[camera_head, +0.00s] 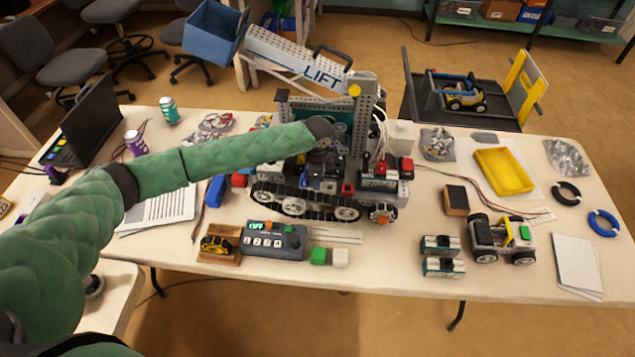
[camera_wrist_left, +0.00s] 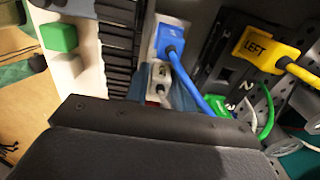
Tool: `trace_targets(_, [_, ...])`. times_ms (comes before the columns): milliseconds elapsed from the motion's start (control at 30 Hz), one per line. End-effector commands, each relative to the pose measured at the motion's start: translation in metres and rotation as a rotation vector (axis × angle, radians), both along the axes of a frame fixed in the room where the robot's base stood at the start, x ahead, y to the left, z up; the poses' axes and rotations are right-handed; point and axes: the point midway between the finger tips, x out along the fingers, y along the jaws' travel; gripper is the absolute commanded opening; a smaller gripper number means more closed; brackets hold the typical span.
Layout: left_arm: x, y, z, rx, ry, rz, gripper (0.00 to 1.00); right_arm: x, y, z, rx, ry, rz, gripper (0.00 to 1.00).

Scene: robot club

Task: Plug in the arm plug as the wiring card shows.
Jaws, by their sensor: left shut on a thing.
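My left gripper (camera_head: 318,165) is over the middle of the tracked robot (camera_head: 300,205), its tip hidden among the parts. In the left wrist view its jaws (camera_wrist_left: 160,92) appear shut on a small grey-white plug (camera_wrist_left: 158,74), mostly hidden by the dark gripper body. A blue plug (camera_wrist_left: 170,42) with a blue cable is just beyond it. A yellow plug marked LEFT (camera_wrist_left: 268,48) and a green plug (camera_wrist_left: 222,104) are to the right, beside a panel with numbers. Whether the held plug touches a socket cannot be told. I cannot pick out the wiring card for sure. My right gripper is out of view.
The grey LIFT beam (camera_head: 300,65) with a blue bin (camera_head: 212,34) rises behind the robot. A small wheeled vehicle (camera_head: 500,238) and a yellow tray (camera_head: 503,171) are at right.

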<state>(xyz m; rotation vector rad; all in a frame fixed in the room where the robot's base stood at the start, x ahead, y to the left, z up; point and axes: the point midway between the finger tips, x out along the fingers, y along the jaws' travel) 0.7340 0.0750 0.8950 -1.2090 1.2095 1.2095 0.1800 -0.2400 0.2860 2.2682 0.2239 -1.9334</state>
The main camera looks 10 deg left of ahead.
Motion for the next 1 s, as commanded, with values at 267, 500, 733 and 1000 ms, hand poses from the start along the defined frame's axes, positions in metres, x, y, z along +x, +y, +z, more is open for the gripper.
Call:
trace_targets(267, [0.000,0.000,0.001,0.000,0.000,0.000,0.00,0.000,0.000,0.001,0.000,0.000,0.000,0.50])
trace_targets(500, [0.000,0.000,0.007,0.000,0.000,0.000,0.00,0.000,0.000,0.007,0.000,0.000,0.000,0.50])
trace_targets(733, [0.000,0.000,0.015,0.000,0.000,0.000,0.00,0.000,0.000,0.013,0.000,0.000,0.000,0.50])
trace_targets(1000, [0.000,0.000,0.023,0.000,0.000,0.000,0.00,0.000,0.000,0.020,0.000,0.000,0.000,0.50])
